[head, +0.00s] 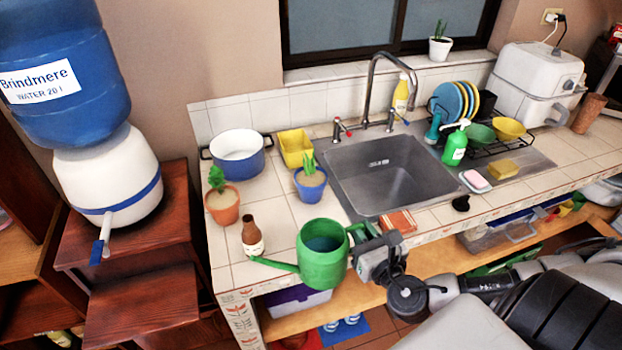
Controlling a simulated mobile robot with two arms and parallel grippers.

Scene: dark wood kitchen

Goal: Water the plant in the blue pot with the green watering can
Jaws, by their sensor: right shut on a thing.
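The green watering can (322,262) is held at the front edge of the tiled counter, roughly upright, with its spout pointing left. The inside of the can looks dark blue-green; I cannot tell how much water is in it. My right gripper (366,240) is shut on the can's handle at its right side. The blue pot (310,188) with a small green plant (308,164) stands on the counter behind the can, left of the sink. The can's spout tip is in front of and left of the blue pot, apart from it. My left gripper is not in view.
A terracotta pot with a cactus (222,205) and a brown bottle (252,238) stand left of the blue pot. A yellow container (296,148) and a blue-white pot (238,153) are behind. The sink (385,180) and tall faucet (372,95) are right. A brick-coloured box (399,221) lies near the front edge.

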